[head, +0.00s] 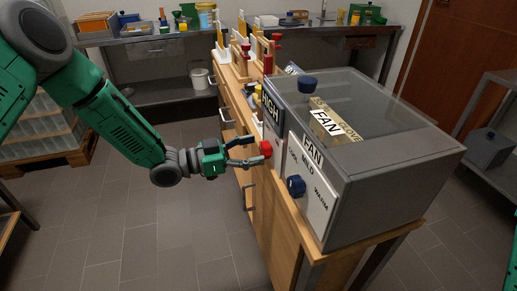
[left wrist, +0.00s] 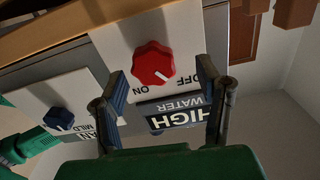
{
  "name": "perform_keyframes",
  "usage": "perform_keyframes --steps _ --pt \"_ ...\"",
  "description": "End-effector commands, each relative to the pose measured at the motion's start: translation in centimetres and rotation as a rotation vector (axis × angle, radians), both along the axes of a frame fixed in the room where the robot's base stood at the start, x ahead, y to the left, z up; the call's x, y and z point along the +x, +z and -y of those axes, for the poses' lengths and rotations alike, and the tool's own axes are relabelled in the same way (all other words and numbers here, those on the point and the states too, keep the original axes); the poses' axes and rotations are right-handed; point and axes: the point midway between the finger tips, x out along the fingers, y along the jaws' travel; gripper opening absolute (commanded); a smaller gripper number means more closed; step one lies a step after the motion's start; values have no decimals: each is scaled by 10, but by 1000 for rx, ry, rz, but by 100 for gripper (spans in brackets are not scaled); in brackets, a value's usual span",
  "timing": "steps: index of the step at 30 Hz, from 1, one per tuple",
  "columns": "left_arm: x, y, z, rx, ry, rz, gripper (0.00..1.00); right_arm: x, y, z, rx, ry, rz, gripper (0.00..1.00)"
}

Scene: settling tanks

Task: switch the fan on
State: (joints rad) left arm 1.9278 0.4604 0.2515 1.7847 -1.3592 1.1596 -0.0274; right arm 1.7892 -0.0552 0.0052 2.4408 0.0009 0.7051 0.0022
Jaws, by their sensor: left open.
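The grey box with a glass top carries a white FAN panel (head: 318,205) with a blue knob (head: 296,185) and the words MILD and WARM. To its left, a red knob (head: 266,148) sits under a HIGH label (head: 271,112). My left gripper (head: 254,151) is open, its fingertips close to the red knob. In the left wrist view the red knob (left wrist: 153,63) lies ahead of the open fingers on a white plate marked ON and OFF, beside a HIGH WATER label (left wrist: 172,114). The blue knob (left wrist: 58,118) is off to the left there. Contact with the red knob is unclear.
The box stands on a wooden bench (head: 262,215). Another dark blue knob (head: 308,85) shows at the box's upper edge. Wooden stands (head: 240,55) are behind it. A back workbench (head: 150,40) holds containers. The tiled floor (head: 180,240) is clear.

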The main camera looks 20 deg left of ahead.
Motion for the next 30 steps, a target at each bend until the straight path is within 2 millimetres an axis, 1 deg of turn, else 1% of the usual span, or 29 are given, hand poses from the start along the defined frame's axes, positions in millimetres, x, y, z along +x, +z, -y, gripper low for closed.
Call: perform_keyframes --steps 1,3,6,14,17,18,19,30 --pt "3 0 7 2 -3 0 59 0 0 0 0 0 0 40" --pt "6 1 13 2 -2 1 59 0 0 0 0 -1 0 40" --pt "8 1 17 3 -2 0 59 0 0 0 0 -1 0 40" --pt "9 0 14 -1 -1 0 59 0 0 0 -1 -1 0 40" --pt "9 0 13 -3 -1 -1 28 0 0 0 -1 -1 0 40" --pt "9 0 12 -3 -1 -1 14 0 0 0 0 -1 0 40" --pt "9 0 12 -3 -1 -1 9 0 0 0 0 -1 0 40" --pt "9 -1 12 25 2 34 10 0 -3 0 0 -1 0 40"
